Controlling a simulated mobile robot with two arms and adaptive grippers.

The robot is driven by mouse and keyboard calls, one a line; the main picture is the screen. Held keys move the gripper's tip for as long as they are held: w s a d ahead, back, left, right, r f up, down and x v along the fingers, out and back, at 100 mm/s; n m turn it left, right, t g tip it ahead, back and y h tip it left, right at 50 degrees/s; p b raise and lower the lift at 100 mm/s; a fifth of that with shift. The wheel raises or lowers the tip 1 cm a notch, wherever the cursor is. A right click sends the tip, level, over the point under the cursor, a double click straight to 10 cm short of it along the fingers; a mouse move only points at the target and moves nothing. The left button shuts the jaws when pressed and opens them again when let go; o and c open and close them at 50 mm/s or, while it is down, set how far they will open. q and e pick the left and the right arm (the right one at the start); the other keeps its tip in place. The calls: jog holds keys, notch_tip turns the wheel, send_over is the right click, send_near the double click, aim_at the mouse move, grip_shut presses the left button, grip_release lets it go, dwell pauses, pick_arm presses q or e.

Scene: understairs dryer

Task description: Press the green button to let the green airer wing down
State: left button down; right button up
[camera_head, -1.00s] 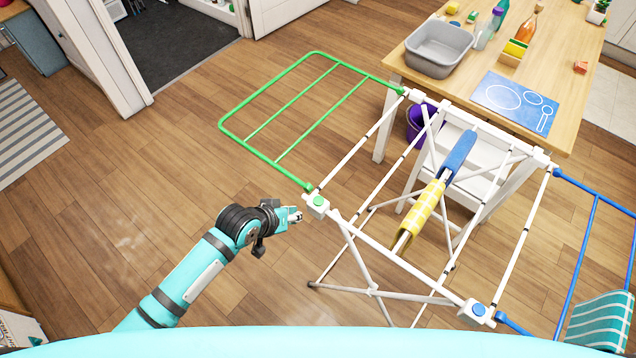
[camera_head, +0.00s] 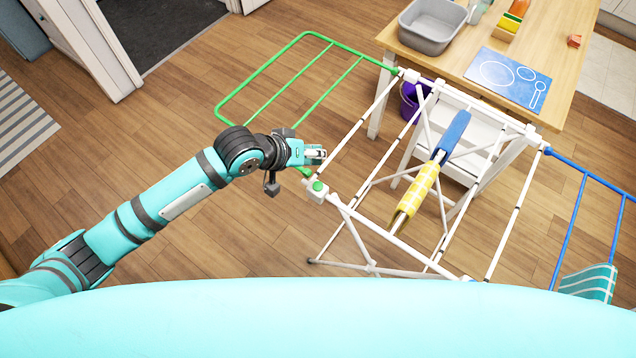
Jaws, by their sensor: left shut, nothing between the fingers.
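The green button (camera_head: 318,186) sits on a white corner block of the white airer frame (camera_head: 358,218). The green airer wing (camera_head: 262,73) stretches out to the left of the frame, and looks raised about level with its top. My left gripper (camera_head: 320,154) is shut and empty. In the picture it is just above the green button, over the near end of the green wing, and hides part of that wing. I see a gap between fingertips and button; the exact height cannot be told. My right gripper is not in view.
A blue wing (camera_head: 575,215) with a teal striped cloth (camera_head: 588,283) is on the right. Yellow (camera_head: 417,190) and blue (camera_head: 453,136) cloths hang on the middle rails. A wooden table (camera_head: 455,65) with a grey tub (camera_head: 432,27) stands behind. The floor at left is open.

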pick_arm(q)
jog(key=f, duration=0.1)
jog(key=b, duration=0.7)
send_over(316, 183)
notch_tip(316, 183, down, 5)
jog(key=shift+f, duration=1.35)
jog(key=shift+f, duration=0.1)
jog(key=shift+f, duration=0.35)
